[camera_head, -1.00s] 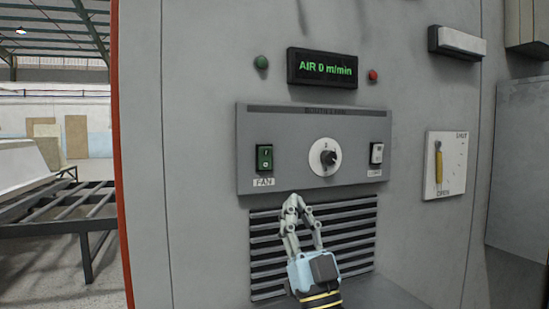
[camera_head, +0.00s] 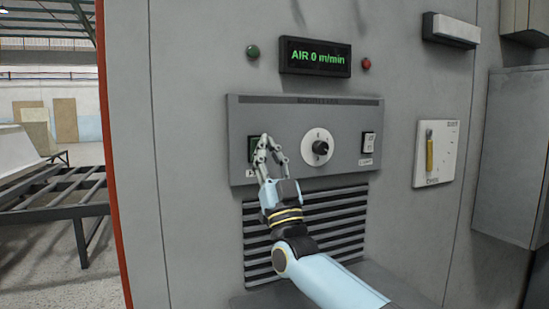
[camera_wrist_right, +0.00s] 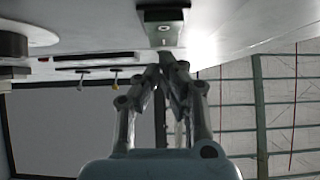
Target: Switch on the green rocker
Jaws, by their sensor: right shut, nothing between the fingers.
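The green rocker (camera_head: 252,149) labelled FAN sits at the left of the grey control panel (camera_head: 295,111). My right gripper (camera_head: 265,139) is shut and empty, with its fingertips in front of the rocker and covering much of it. In the right wrist view the rocker (camera_wrist_right: 163,28) is at the top centre, and the shut fingertips (camera_wrist_right: 168,58) are just below it. I cannot tell whether they touch it. The display (camera_head: 315,57) reads AIR 0 m/min. My left gripper is not in view.
A lever plate with a yellow handle (camera_head: 429,154) is farther right. A vent grille (camera_head: 330,215) is below. A metal rack (camera_head: 75,205) stands at the left.

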